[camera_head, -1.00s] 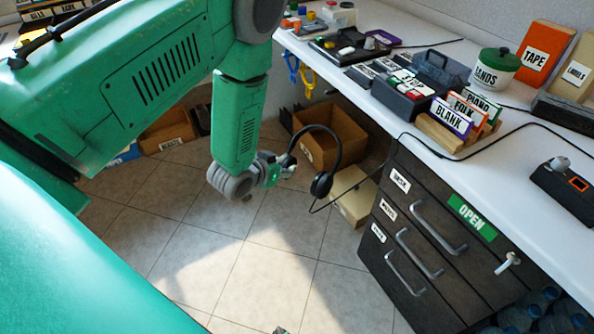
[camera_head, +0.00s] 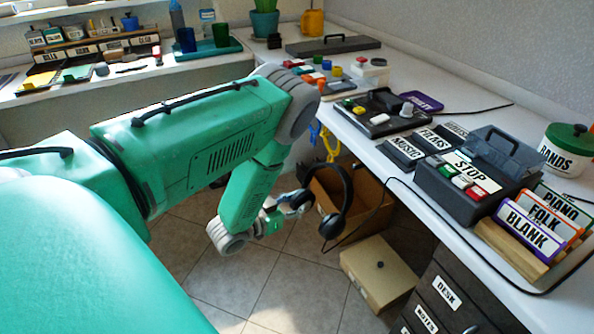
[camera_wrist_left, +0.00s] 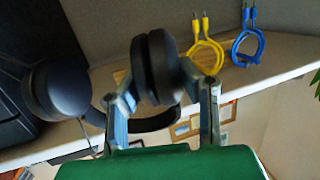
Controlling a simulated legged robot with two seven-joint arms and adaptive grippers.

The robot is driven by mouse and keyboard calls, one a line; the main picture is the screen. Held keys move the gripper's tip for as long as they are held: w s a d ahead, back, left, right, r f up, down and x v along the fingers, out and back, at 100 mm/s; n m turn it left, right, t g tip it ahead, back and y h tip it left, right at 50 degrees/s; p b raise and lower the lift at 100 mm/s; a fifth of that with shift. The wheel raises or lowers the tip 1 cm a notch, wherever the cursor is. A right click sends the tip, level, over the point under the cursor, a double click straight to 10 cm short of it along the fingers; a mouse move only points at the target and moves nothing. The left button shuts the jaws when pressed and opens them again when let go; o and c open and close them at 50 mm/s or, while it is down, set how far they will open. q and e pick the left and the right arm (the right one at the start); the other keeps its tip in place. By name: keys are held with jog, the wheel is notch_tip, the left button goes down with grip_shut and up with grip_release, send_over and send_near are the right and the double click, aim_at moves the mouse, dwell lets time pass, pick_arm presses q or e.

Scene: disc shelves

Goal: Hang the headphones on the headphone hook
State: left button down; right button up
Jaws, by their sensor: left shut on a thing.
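Black headphones (camera_head: 349,190) hang in the air in front of the desk's edge, over the floor. My left gripper (camera_head: 290,203) is shut on one ear cup, and the band arches to the right with the other cup lower down. In the left wrist view, the gripped ear cup (camera_wrist_left: 155,65) sits between the two fingers of my left gripper (camera_wrist_left: 165,95). The other ear cup (camera_wrist_left: 62,90) is at the left. I cannot make out the headphone hook in either view. My right gripper is not in view.
A yellow cable (camera_head: 329,143) and a blue cable (camera_wrist_left: 247,45) hang at the desk's edge. Below are an open cardboard box (camera_head: 372,205) and a closed tan box (camera_head: 380,270). The white desk (camera_head: 400,160) holds a dark caddy (camera_head: 455,195) and several signs.

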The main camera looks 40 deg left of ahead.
aim_at(315, 197)
pick_arm(q)
jog(key=shift+w+a+f+b, duration=0.15)
jog(key=shift+w+f+b, duration=0.05)
jog(key=shift+w, duration=0.2)
jog(key=shift+w+a+f+b, duration=0.15)
jog(key=shift+w, duration=0.25)
jog(key=shift+w+d, duration=0.1)
jog(key=shift+w, duration=0.1)
jog(key=shift+w+d+r+b, duration=0.1)
jog(key=shift+w+d+b, duration=0.45)
jog(key=shift+w+d, duration=0.4)
jog(key=shift+w, duration=0.25)
jog(key=b+x, duration=0.1)
jog(key=x, duration=0.1)
jog(key=d+b+x, duration=0.1)
jog(key=x, duration=0.1)
jog(key=shift+w, duration=0.3)
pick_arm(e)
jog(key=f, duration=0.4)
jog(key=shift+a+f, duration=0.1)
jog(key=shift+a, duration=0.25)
pick_arm(q)
jog(key=shift+f, duration=0.25)
jog(key=shift+d+f, duration=0.1)
jog(key=shift+f, duration=0.05)
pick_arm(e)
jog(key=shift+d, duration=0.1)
